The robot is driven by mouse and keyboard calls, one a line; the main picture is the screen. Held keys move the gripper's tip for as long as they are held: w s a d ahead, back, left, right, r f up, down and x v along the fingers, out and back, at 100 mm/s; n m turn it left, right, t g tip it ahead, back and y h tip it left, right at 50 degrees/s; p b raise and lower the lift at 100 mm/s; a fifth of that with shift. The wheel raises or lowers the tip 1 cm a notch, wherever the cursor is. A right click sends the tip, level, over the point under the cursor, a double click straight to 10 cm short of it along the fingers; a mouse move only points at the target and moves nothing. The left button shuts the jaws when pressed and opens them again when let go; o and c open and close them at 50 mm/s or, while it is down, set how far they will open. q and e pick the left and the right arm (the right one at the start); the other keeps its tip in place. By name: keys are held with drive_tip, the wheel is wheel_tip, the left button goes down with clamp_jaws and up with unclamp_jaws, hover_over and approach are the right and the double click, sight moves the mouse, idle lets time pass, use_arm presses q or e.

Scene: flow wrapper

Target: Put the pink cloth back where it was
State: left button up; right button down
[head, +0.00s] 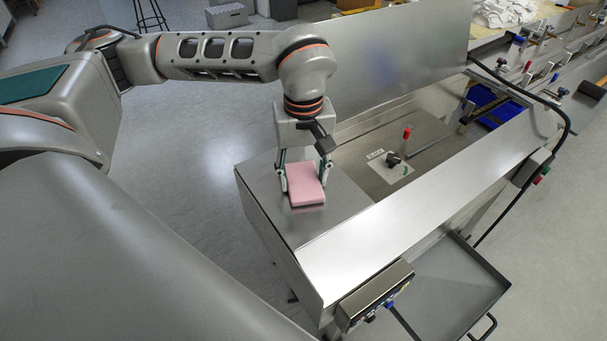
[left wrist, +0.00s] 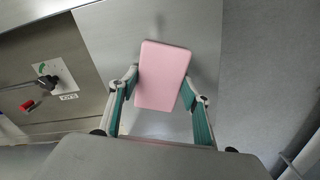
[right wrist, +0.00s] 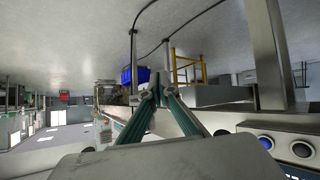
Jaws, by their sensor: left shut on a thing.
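The pink cloth (head: 307,187) is a flat, folded rectangular pad. It is at the near-left end of the machine's steel top (head: 262,200). My left gripper (head: 302,177) points down and is shut on the cloth, one finger at each side. The left wrist view also shows the cloth (left wrist: 162,75) between the two green-padded fingers (left wrist: 158,88), slightly tilted in the picture. I cannot tell whether its underside touches the steel. My right gripper (right wrist: 155,88) shows only in the right wrist view; its fingertips meet with nothing visible between them.
A raised steel panel (head: 400,50) stands behind the left gripper. A plate with a black knob (head: 391,159) and a red-handled lever (head: 407,133) are to its right. A wide steel rail (head: 430,190) runs along the near side. Bare steel surrounds the cloth.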

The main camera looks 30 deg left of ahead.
sight(303, 181)
use_arm(q)
drive_tip(key=shift+f, duration=0.15)
drive_tip(key=o, duration=1.1)
drive_tip(key=shift+o, duration=0.2)
wheel_tip(303, 181, up, 12)
drive_tip(key=p, duration=0.1)
